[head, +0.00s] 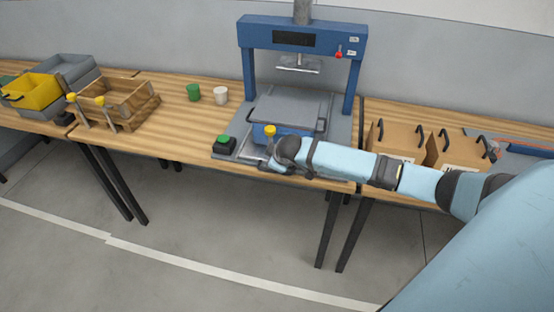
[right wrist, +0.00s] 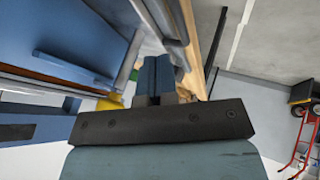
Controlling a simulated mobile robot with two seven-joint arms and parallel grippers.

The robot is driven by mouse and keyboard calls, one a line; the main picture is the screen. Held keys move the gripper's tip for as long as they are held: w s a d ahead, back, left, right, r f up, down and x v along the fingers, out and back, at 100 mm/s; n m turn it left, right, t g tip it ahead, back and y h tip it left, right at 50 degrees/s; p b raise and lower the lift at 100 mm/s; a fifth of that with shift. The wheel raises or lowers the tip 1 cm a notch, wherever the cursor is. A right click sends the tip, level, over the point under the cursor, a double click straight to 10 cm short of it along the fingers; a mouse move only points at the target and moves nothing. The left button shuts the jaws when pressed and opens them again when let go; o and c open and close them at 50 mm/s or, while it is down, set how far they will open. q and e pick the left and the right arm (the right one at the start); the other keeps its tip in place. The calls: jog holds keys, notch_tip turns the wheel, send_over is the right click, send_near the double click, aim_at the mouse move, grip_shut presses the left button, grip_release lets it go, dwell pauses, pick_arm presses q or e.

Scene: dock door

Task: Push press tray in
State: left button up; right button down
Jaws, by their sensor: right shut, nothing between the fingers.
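The blue press (head: 302,36) stands at the back of the wooden table. Its tray (head: 290,103), grey on top with a blue front, sits low between the posts. My right arm reaches in from the right, and my right gripper (head: 278,168) is low at the tray's front, partly hidden by my wrist. In the right wrist view the fingers (right wrist: 158,78) are together and empty, with a blue surface (right wrist: 75,35) close beside them. I cannot tell whether they touch the tray. My left gripper is not in view.
A black box with a green button (head: 225,142) is left of the tray. A yellow knob (head: 270,131) stands by my wrist. Cardboard boxes (head: 400,138) are on the right; a wooden crate (head: 122,98) is left.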

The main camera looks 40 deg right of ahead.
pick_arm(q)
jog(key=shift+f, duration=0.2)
pick_arm(e)
jog(key=x, duration=0.6)
jog(key=shift+w+f, duration=0.1)
jog(key=shift+d, duration=0.1)
